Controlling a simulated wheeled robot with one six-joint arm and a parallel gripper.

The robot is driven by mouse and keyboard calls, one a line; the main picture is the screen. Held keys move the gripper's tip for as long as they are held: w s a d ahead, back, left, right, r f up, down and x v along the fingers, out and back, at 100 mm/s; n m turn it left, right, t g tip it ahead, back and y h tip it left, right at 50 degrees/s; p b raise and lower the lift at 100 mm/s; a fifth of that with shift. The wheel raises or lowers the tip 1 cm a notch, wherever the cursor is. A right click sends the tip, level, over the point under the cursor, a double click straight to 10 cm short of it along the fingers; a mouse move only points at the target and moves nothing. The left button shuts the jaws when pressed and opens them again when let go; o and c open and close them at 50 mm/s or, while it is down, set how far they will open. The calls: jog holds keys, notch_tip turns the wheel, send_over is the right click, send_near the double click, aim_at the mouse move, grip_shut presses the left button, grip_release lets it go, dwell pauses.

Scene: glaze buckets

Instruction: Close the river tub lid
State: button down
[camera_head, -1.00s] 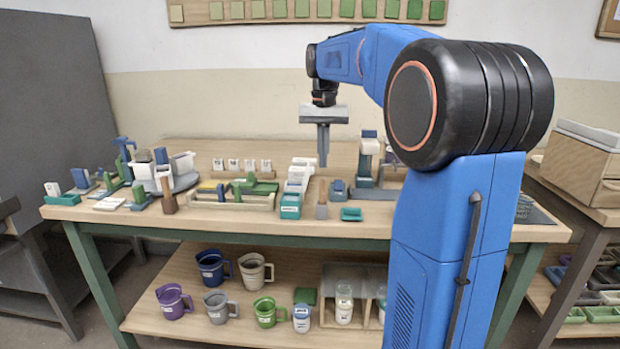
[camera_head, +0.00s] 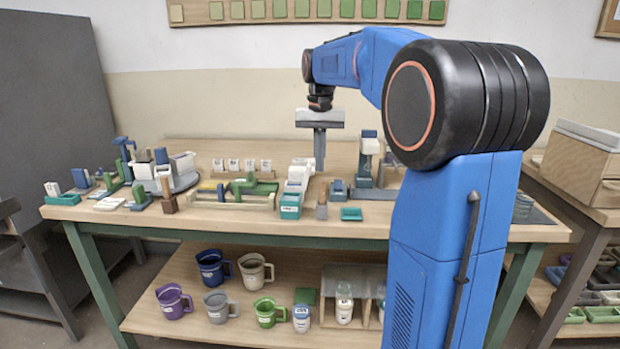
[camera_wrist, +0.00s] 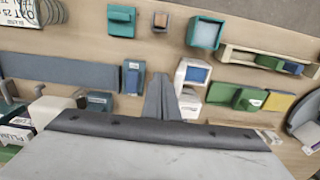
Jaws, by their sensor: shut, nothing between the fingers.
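My gripper (camera_head: 319,168) is shut and empty, pointing down above the middle of the table; its fingers also show in the wrist view (camera_wrist: 162,98). A row of small tubs runs front to back beside it, to its left in the head view. The front one is a teal tub (camera_head: 290,208), which shows a pale inside in the wrist view (camera_wrist: 205,33). Behind it is a white tub (camera_head: 295,186), with a blue patch on top in the wrist view (camera_wrist: 193,75). The labels are too small to read, so I cannot tell which is the river tub or its lid.
A blue-teal block (camera_head: 338,188) and a wooden-handled tool (camera_head: 321,205) stand right of the tubs. A wooden rack (camera_head: 232,203) is to the left.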

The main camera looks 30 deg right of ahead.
jog(key=w+a, duration=0.2)
jog(key=a, duration=0.1)
jog(key=w+a, duration=0.1)
jog(key=a, duration=0.1)
jog(key=shift+w, duration=0.15)
dwell(1.4)
notch_tip(320, 180, up, 7)
jog(key=shift+s+d, duration=0.25)
jog(key=shift+d, duration=0.2)
dwell(0.5)
dwell(0.8)
jog(key=s+a+f+n+t, duration=0.1)
jog(key=s+a+f+n, duration=0.1)
jog(key=s+f, duration=0.6)
jog(key=s+a+f+n+t, duration=0.2)
jog(key=s+a+f, duration=0.3)
jog(key=s, duration=0.9)
jog(key=s+a+f+n+t, duration=0.1)
jog(key=s+a+f, duration=0.3)
jog(key=s+f, duration=0.7)
jog(key=shift+s+n+t, duration=0.3)
jog(key=shift+n+t, duration=0.1)
jog(key=shift+n, duration=0.5)
jog(key=shift+f, duration=0.1)
